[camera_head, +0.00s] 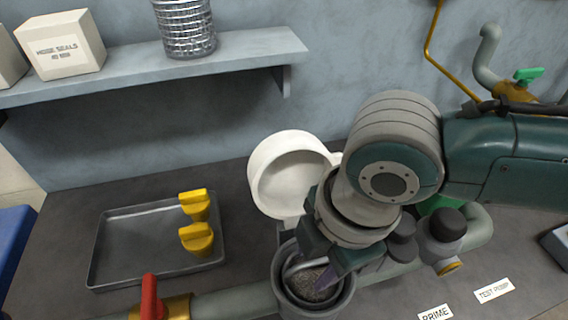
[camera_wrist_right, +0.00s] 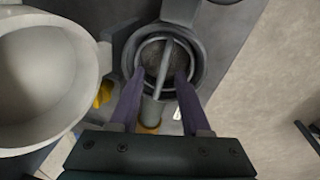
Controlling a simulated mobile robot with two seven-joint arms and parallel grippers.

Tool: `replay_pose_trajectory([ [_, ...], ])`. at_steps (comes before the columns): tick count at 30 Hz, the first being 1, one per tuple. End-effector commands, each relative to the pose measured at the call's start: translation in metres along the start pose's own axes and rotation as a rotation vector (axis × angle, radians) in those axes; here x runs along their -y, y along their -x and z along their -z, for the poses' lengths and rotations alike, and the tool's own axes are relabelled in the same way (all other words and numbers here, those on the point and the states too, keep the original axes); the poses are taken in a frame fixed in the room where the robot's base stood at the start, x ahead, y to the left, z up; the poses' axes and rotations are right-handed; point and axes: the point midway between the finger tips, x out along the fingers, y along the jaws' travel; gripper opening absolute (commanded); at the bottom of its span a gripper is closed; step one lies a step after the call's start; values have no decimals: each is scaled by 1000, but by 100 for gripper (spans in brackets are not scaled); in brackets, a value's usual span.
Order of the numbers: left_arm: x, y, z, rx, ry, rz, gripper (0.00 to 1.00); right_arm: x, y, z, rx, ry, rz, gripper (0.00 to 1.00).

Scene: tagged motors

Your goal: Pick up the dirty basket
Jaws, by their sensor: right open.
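The dirty basket (camera_head: 312,284) sits inside a round grey housing (camera_head: 283,300) at the bottom middle of the head view. It has a dark, grimy mesh-like inside and a pale bail handle across its top. In the right wrist view the basket (camera_wrist_right: 153,52) shows its handle running down its middle. My right gripper (camera_wrist_right: 161,85) is open, with its purple fingers on either side of the handle, pointing down at the housing. I cannot tell whether they touch the handle. My left gripper is in neither view.
A white round cup-shaped part (camera_head: 262,180) stands just behind the housing. A grey metal tray (camera_head: 115,262) with two yellow pieces lies at left. A red-handled valve (camera_head: 150,298) is on the pipe. A shelf (camera_head: 240,48) holds a box (camera_head: 60,46) and a metal mesh cylinder (camera_head: 186,28).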

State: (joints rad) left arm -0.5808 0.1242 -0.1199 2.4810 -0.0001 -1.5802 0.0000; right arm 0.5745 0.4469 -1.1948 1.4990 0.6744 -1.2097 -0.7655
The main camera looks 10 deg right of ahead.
Motion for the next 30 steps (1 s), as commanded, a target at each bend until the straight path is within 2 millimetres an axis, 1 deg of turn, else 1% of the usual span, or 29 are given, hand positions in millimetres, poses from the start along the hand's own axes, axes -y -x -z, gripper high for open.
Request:
replay_pose_trajectory([
  [1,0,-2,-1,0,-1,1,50,0,-5,0,1,-1,1,47],
  [3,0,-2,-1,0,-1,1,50,0,-7,0,1,0,0,47],
  [9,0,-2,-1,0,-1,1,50,0,-7,0,1,0,0,46],
  [21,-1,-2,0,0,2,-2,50,0,-7,0,1,0,0,1],
  [22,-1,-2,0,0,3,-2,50,0,-7,0,1,0,0,0],
  [30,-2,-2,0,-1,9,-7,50,0,-7,0,1,0,0,0],
])
